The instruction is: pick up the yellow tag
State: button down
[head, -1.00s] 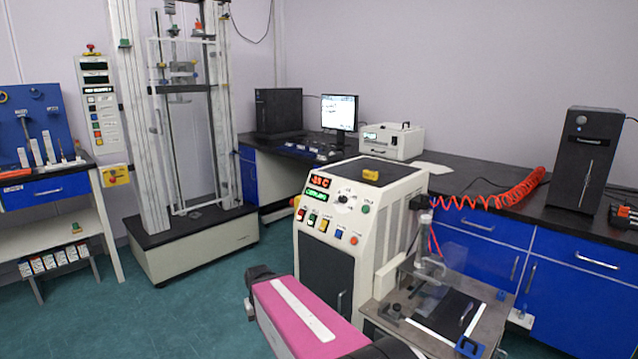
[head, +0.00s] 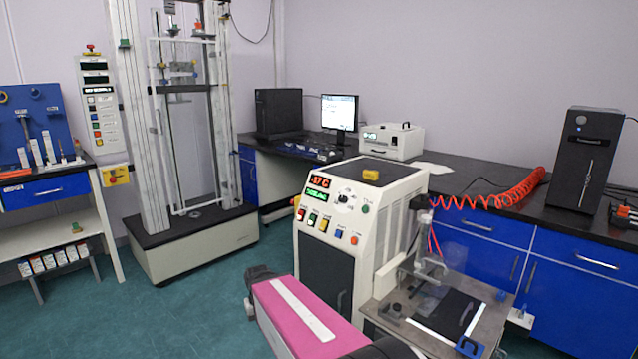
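A small yellow block (head: 371,175), which looks like the yellow tag, lies on the dark top of the white rheometer cabinet (head: 345,215). It rests near the front part of that top, with nothing touching it in view. My gripper is not in view. Only a pink and black link of my arm shows at the bottom centre, in front of the cabinet and well below the yellow block.
A metal plate with a clear guard (head: 480,280) stands right of the cabinet. Behind are a black bench (head: 480,195) with blue drawers, a white instrument (head: 392,141) and a monitor (head: 340,112). A tall test frame (head: 185,130) stands left. Green floor (head: 200,310) is open at lower left.

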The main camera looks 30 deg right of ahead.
aim_at(372, 174)
jog(key=z, duration=1.25)
